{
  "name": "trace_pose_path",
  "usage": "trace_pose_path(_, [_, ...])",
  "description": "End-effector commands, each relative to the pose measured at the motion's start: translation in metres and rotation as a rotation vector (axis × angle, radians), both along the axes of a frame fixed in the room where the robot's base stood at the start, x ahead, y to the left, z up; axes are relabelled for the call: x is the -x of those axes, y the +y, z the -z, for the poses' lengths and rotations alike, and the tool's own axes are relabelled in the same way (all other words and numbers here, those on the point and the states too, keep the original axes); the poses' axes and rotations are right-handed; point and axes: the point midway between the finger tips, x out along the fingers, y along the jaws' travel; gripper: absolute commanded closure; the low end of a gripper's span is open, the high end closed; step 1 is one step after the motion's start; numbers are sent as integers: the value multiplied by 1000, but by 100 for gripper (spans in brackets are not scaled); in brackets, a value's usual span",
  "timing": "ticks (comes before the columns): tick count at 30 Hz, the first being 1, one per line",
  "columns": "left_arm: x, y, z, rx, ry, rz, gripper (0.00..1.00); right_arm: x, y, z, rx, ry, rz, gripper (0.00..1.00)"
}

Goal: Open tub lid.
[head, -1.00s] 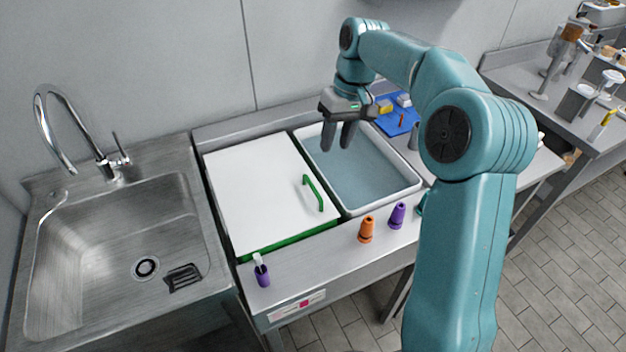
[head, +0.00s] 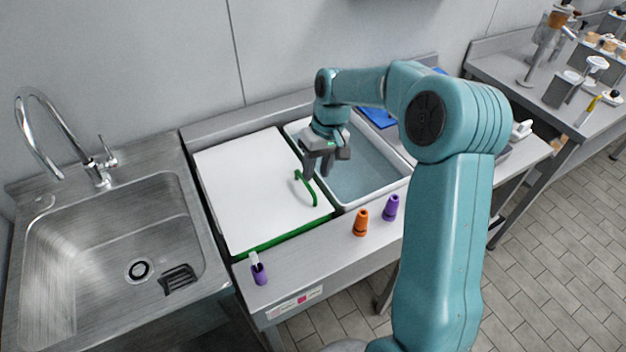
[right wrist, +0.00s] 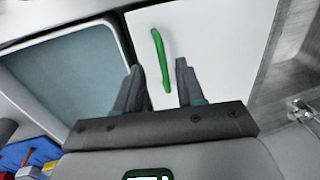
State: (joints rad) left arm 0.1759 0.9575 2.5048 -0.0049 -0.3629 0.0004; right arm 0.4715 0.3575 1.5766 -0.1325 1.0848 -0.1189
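The tub lid (head: 250,190) is a flat white panel with a green front edge, lying closed to the right of the sink. Its green bar handle (head: 306,188) stands up near its right side. My right gripper (head: 318,168) is just above and behind the handle, with its fingers pointing down. In the right wrist view the green handle (right wrist: 161,60) appears between the two spread fingertips (right wrist: 156,77), apart from both. The right gripper is open and empty. The inside under the lid is hidden. My left gripper is not in view.
An open tub with a blue-grey inside (head: 360,172) is right of the lid. The steel sink (head: 110,240) is at left.

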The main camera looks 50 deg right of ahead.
Motion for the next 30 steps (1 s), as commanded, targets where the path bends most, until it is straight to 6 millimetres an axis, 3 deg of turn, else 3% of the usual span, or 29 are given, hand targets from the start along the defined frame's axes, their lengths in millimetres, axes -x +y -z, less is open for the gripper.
trace_pose_path(7, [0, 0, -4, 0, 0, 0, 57, -4, 7, 37, 0, 1, 0, 62])
trace_pose_path(18, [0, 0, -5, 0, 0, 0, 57, -5, 8, 45, 0, -1, -1, 62])
trace_pose_path(19, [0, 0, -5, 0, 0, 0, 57, -5, 8, 45, 0, -1, -1, 65])
trace_pose_path(22, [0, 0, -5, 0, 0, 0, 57, -5, 8, 45, 0, -1, -1, 98])
trace_pose_path(30, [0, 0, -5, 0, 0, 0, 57, -5, 8, 44, 3, -1, -1, 100])
